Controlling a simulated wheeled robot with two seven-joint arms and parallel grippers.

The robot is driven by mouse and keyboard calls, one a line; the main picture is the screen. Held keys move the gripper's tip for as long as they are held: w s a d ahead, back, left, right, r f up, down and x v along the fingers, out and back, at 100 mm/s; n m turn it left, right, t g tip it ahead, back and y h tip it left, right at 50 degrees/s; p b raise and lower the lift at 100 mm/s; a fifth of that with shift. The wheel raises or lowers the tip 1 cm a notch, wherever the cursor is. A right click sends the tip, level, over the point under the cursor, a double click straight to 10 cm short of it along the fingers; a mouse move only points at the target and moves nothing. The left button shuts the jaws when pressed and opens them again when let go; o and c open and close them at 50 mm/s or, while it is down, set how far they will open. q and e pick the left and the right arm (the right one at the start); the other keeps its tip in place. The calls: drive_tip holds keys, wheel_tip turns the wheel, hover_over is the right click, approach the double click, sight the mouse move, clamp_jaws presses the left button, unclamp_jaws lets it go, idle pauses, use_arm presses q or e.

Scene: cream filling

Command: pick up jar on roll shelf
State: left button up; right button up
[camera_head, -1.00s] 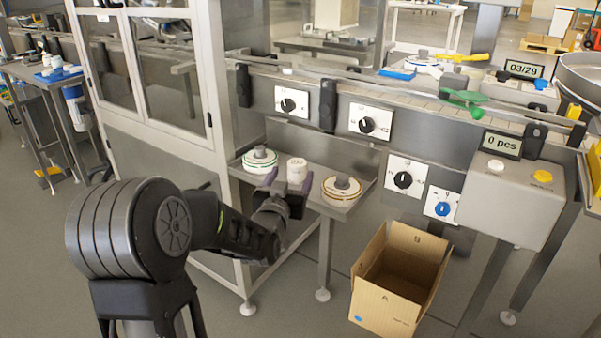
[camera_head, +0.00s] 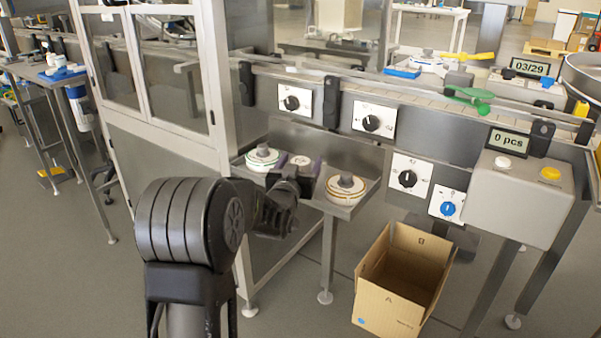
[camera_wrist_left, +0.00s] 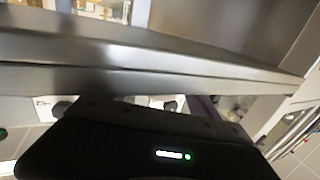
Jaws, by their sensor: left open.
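The roll shelf (camera_head: 347,202) is a small metal shelf on the front of the machine. The white jar (camera_head: 300,160) stands on it between a green-ringed roll (camera_head: 262,160) and a brown-ringed roll (camera_head: 345,188). My left gripper (camera_head: 297,168) is open at the jar, with purple fingertips seeming to lie on either side of it. The jar's lower part is hidden by the gripper; contact cannot be told. In the left wrist view, the dark gripper body fills the bottom, with a bit of purple finger (camera_wrist_left: 203,104). My right gripper is not in view.
A roll stands close on each side of the jar. The machine panel with knobs (camera_head: 371,123) rises behind the shelf. An open cardboard box (camera_head: 392,298) stands on the floor to the right. A glazed cabinet (camera_head: 165,75) is to the left.

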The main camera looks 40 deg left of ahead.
sight(301, 160)
use_arm(q)
drive_tip(key=shift+c, duration=0.4)
drive_tip(key=c, duration=1.4)
drive_tip(key=shift+c, duration=0.2)
wheel_tip(301, 160, up, 10)
drive_tip(key=p, duration=0.3)
